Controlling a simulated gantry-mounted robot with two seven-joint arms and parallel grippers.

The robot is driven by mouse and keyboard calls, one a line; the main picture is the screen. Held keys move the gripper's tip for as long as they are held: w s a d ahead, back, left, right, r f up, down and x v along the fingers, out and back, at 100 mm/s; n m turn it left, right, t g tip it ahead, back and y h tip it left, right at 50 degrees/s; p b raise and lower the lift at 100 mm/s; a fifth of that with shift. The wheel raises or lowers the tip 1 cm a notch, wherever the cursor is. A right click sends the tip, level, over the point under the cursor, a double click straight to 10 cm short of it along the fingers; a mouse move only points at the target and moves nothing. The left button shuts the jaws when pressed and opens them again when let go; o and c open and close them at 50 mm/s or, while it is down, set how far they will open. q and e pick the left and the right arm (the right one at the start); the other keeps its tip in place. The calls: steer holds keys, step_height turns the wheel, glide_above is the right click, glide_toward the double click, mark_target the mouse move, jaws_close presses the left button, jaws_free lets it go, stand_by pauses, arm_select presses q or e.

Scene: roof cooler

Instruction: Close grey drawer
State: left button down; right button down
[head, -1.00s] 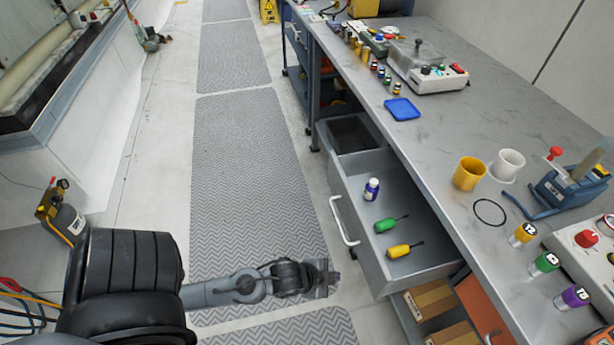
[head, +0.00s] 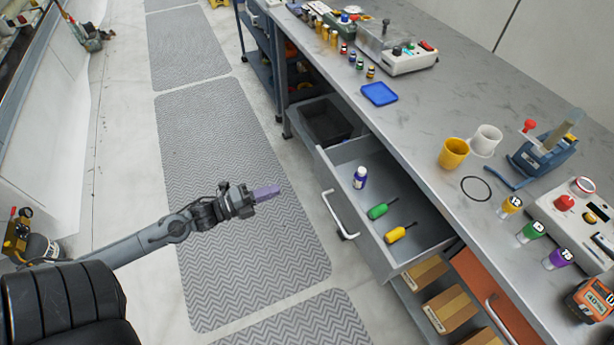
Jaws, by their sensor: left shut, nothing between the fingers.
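The grey drawer (head: 357,248) stands pulled out from under the metal workbench, with a white bar handle (head: 338,216) on its front. Inside it are a blue bottle (head: 360,177), a green-handled screwdriver (head: 378,211) and a yellow-handled screwdriver (head: 396,234). My left gripper (head: 276,191) is shut and empty. It is over the floor mat, left of the handle and apart from it, with its fingers pointing right toward the drawer. My right gripper is not in view.
The workbench top (head: 430,120) carries cups, a blue tray (head: 379,93), small bottles and devices. An orange drawer (head: 487,290) and shelf boxes (head: 450,308) sit below on the right. The matted aisle (head: 215,130) is clear.

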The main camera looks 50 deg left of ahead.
mark_target(321, 173)
arm_select(q)
steer(key=b+x, duration=0.4)
steer(key=x, duration=0.7)
steer(key=shift+w+d+f, duration=0.1)
steer(key=shift+w+d, duration=0.05)
steer(key=shift+w, duration=0.2)
steer(key=shift+w+d+b, duration=0.15)
steer(key=shift+w+b, duration=0.15)
steer(key=shift+w, duration=0.05)
